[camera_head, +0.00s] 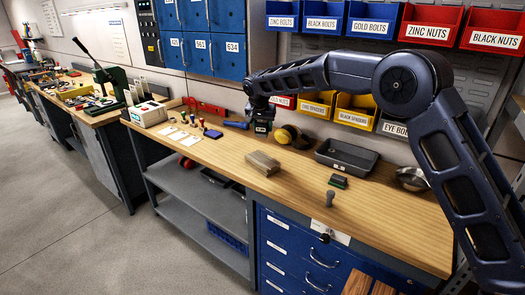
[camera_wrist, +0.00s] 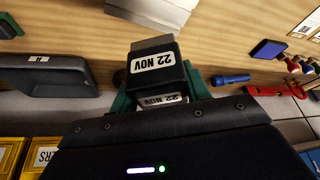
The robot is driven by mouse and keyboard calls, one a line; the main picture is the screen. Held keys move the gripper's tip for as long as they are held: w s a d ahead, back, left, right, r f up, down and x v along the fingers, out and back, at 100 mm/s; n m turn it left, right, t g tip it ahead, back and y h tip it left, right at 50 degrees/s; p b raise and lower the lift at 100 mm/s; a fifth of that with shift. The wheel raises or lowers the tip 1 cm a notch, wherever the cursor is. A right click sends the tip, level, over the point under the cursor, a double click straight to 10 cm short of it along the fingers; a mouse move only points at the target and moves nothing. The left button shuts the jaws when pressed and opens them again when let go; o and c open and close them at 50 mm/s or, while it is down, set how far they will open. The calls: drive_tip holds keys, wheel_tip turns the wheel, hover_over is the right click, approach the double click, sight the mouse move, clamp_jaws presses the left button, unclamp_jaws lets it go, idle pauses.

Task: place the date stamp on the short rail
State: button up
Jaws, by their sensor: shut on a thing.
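My gripper (camera_head: 262,119) hangs over the back part of the wooden bench, near the wall bins. In the wrist view, the gripper is shut on the date stamp (camera_wrist: 155,78), a dark block with white "22 NOV" labels. Green parts show on both sides of the stamp. The stamp also shows small and dark under the gripper in the head view (camera_head: 261,128). I cannot tell whether it is clear of the bench top. I cannot pick out the short rail for certain; several small stamps (camera_head: 193,120) stand upright to the left.
A blue torch (camera_head: 236,125) and a red bar (camera_head: 212,109) lie to the left. White cards (camera_head: 179,135) lie near the stamps.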

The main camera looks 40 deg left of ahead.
wheel_tip(320, 180, down, 11)
idle(0.6)
drive_tip(key=shift+f, duration=0.15)
drive_tip(key=o, duration=1)
drive_tip(key=shift+o, duration=0.2)
drive_tip(key=v, duration=1.2)
drive_tip(key=shift+d, duration=0.1)
